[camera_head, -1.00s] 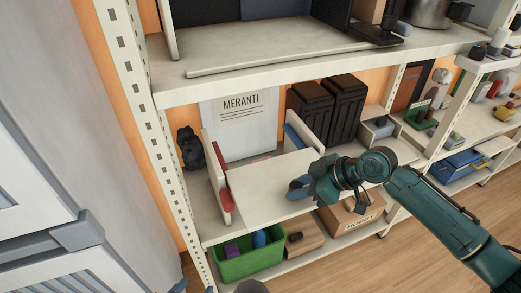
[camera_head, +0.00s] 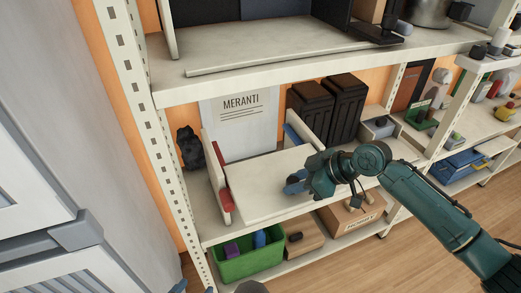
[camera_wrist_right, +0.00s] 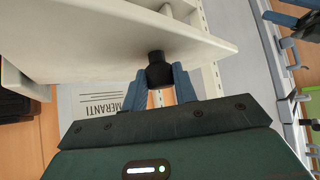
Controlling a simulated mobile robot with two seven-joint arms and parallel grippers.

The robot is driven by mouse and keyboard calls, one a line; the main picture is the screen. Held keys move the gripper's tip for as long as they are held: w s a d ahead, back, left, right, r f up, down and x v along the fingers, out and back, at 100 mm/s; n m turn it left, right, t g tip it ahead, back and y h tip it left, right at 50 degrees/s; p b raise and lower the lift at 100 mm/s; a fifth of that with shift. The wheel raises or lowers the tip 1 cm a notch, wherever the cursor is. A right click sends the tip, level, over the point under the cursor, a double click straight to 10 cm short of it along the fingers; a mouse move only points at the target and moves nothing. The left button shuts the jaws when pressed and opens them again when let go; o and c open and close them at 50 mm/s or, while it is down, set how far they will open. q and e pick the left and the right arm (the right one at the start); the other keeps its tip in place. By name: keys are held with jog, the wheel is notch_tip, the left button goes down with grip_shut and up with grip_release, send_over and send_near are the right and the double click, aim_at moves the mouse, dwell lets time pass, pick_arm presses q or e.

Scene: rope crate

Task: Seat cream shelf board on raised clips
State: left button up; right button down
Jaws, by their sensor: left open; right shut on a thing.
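The cream shelf board (camera_head: 262,184) lies roughly level between two pale side panels on the middle shelf. The left panel (camera_head: 210,160) carries a red strip (camera_head: 226,195); the right panel (camera_head: 303,130) carries a blue strip (camera_head: 292,135). My right gripper (camera_head: 294,184) is at the board's front right edge. In the right wrist view its blue fingers (camera_wrist_right: 160,85) are shut on a black knob (camera_wrist_right: 158,68) against the board (camera_wrist_right: 110,40). Whether the board touches the clips cannot be told. Blue fingertips of my left gripper (camera_wrist_right: 300,20) show apart at the wrist view's upper right.
A green bin (camera_head: 245,262) and cardboard boxes (camera_head: 350,215) stand on the shelf below. Black containers (camera_head: 328,105) and a MERANTI poster (camera_head: 240,120) are behind. The upper shelf (camera_head: 270,65) overhangs, and a perforated post (camera_head: 150,120) rises at the left.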

jog(key=shift+w+a+r+b, duration=0.1)
jog(key=shift+w+a+b, duration=0.15)
jog(key=shift+w, duration=0.45)
jog(key=shift+w+a+f+b, duration=0.1)
jog(key=shift+w+a+b, duration=0.15)
jog(key=shift+w, duration=0.45)
jog(key=shift+w+a+r+b, duration=0.15)
jog(key=shift+w+a, duration=0.1)
jog(key=shift+w, duration=0.45)
jog(key=shift+w, duration=0.1)
jog(key=shift+w+a+f+b, duration=0.1)
jog(key=shift+w+a+b, duration=0.35)
jog(key=shift+w, duration=0.45)
jog(key=shift+w+a+f+b, duration=0.1)
jog(key=shift+w+a+b, duration=0.1)
jog(key=shift+w+b, duration=0.55)
jog(key=shift+w+a+f+b, duration=0.1)
jog(key=shift+w+a+b, duration=0.3)
jog(key=shift+w, duration=0.6)
jog(key=shift+w+r, duration=0.1)
jog(key=shift+w, duration=0.05)
jog(key=shift+r, duration=0.15)
jog(key=shift+r+p, duration=0.1)
jog(key=shift+p, duration=0.4)
